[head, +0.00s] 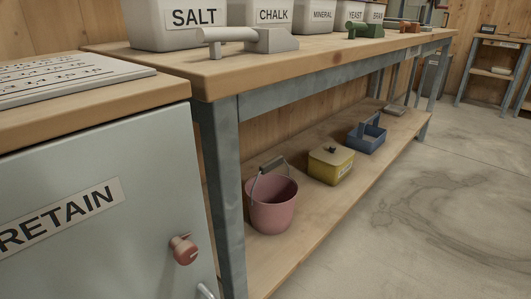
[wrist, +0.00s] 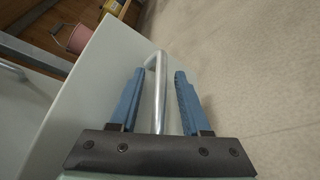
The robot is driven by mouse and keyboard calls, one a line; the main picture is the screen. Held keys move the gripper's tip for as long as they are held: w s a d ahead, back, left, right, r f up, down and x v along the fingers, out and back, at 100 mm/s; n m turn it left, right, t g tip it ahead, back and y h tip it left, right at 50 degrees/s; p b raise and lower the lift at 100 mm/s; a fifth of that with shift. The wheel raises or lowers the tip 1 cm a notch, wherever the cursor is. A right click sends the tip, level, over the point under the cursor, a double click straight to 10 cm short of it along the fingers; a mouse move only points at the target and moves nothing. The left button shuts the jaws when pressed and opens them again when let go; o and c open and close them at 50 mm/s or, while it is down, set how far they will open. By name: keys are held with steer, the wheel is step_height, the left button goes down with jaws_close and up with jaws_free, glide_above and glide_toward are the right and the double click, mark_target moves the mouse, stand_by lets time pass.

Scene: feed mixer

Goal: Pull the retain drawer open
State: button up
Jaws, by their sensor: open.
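The grey-green cabinet front (head: 110,235) with the "RETAIN" label (head: 60,215) fills the lower left of the head view. A red-brown knob (head: 184,249) sits right of the label. Part of a metal handle (head: 206,291) shows at the bottom edge. In the wrist view, my gripper (wrist: 158,75) is open, its blue fingers on either side of a metal bar handle (wrist: 157,90). The bar lies between the fingers with gaps visible on both sides. The handle stands at a pale panel (wrist: 112,70). My gripper is not in the head view.
A wooden workbench (head: 300,55) with labelled bins and scoops stands right of the cabinet. Its lower shelf holds a pink bucket (head: 272,203), a yellow box (head: 331,165) and a blue caddy (head: 366,137). The concrete floor (head: 440,220) at right is clear.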

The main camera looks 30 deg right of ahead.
steer(key=p+v, duration=0.2)
steer(key=v, duration=1.1)
steer(key=shift+p, duration=0.3)
steer(key=shift+w+r, duration=0.1)
